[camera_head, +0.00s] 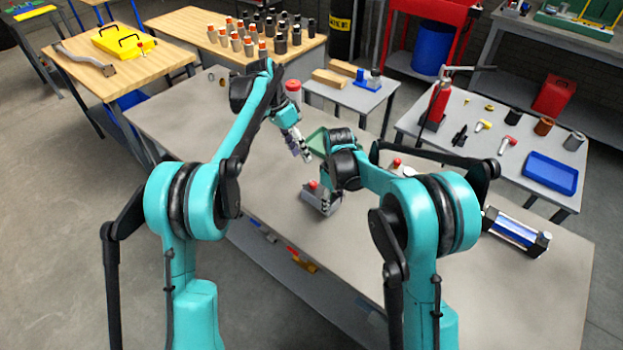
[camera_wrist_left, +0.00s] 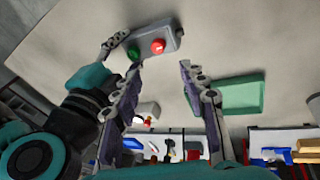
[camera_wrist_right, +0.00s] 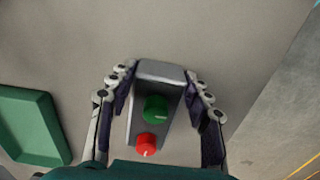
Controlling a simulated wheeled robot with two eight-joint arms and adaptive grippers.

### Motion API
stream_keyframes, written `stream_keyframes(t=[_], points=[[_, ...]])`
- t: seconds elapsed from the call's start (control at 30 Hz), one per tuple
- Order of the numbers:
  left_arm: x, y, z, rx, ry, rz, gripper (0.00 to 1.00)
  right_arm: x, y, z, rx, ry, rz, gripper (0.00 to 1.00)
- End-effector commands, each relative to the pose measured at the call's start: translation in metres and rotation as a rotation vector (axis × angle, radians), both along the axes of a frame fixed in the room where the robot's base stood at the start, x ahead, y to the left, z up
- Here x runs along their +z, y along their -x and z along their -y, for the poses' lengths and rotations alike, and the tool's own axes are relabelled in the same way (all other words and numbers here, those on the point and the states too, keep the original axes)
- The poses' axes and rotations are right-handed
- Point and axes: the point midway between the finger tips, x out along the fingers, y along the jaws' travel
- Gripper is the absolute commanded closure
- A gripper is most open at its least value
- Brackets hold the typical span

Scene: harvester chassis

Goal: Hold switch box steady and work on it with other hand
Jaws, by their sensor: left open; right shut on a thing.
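The switch box is a grey box with a green knob and a red knob on one face. It shows in the right wrist view (camera_wrist_right: 158,72), at the top of the left wrist view (camera_wrist_left: 168,36), and partly in the head view (camera_head: 322,203). My right gripper (camera_wrist_right: 152,88) is shut on it, with one finger along each side. Both knobs are uncovered. My left gripper (camera_wrist_left: 160,68) is open and empty, its fingers spread apart. In the head view my left gripper (camera_head: 303,153) is above the table, behind and left of the box, not touching it.
A green tray (camera_wrist_left: 238,94) lies on the grey table (camera_head: 250,205) close to both grippers. A side table with a red extinguisher-like tool (camera_head: 438,103) and a blue tray (camera_head: 550,171) stands behind right. The table's left part is mostly clear.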

Motion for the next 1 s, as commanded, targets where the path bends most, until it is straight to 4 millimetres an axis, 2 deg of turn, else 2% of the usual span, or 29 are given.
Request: stream_keyframes(t=[0.3,0.5,0.67,0.77,1.0], points=[[0.004,-0.005,-0.002,-0.721,0.093,0.207,0.57,0.000,0.000,0.000,0.000,-0.001,-0.001,1.00],[0.006,-0.006,-0.003,-1.021,0.144,0.299,0.57,0.000,0.000,0.000,0.000,-0.001,-0.001,1.00],[0.005,-0.006,-0.003,-1.124,0.163,0.331,0.57,0.000,0.000,0.000,0.000,-0.001,-0.001,1.00],[-0.003,-0.005,0.000,-1.141,0.166,0.337,0.57,0.000,0.000,0.000,0.000,-0.001,-0.001,1.00],[-0.044,0.003,0.015,-1.141,0.166,0.337,0.57,0.000,0.000,0.000,0.000,-0.001,-0.001,1.00]])
